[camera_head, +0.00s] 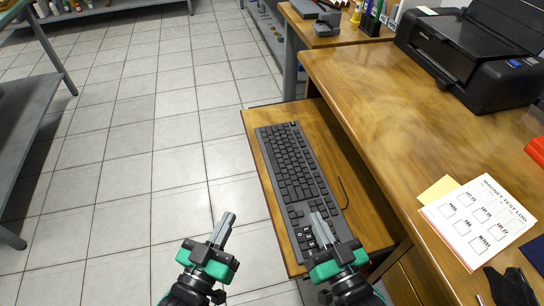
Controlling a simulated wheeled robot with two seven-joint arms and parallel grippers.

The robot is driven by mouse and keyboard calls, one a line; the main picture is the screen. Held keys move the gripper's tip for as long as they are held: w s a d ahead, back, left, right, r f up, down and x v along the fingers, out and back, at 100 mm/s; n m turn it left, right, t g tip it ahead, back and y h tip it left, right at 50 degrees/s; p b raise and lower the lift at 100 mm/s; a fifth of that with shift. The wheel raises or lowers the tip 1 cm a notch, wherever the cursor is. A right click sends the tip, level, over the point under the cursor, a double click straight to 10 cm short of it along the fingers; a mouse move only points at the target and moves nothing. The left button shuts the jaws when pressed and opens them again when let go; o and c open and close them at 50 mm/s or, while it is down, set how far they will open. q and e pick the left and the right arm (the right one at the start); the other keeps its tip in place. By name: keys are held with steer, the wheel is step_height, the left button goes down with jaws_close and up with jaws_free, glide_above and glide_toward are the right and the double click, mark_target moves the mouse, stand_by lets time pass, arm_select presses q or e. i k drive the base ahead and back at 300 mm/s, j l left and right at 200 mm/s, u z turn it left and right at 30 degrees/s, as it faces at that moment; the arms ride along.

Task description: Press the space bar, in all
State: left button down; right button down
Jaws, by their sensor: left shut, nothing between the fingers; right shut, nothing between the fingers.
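A dark grey keyboard (290,165) lies on a wooden pull-out tray, its long side running away from me. Its number pad end is nearest me. The space bar is too small to pick out clearly among the keys. My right gripper (317,217) is shut and empty, with its fingertips over the near end of the keyboard. It hides some keys there, and I cannot tell whether it touches them. My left gripper (230,217) is shut and empty, left of the keyboard and in front of the tiled floor.
The tray (344,168) sits beside a wooden desk (390,110) on the right. A thin black cable (344,194) lies right of the keyboard. The desk holds a black printer (470,55) and a printed sheet (478,220). Tiled floor (150,150) is clear on the left.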

mark_target(267, 147)
steer(key=j+z, duration=0.2)
steer(key=j, duration=0.4)
steer(key=i+j+z, duration=0.15)
steer(key=j+z, duration=0.15)
steer(key=j, duration=0.4)
steer(key=j+z, duration=0.25)
steer(key=j, duration=0.45)
steer(key=i, duration=0.05)
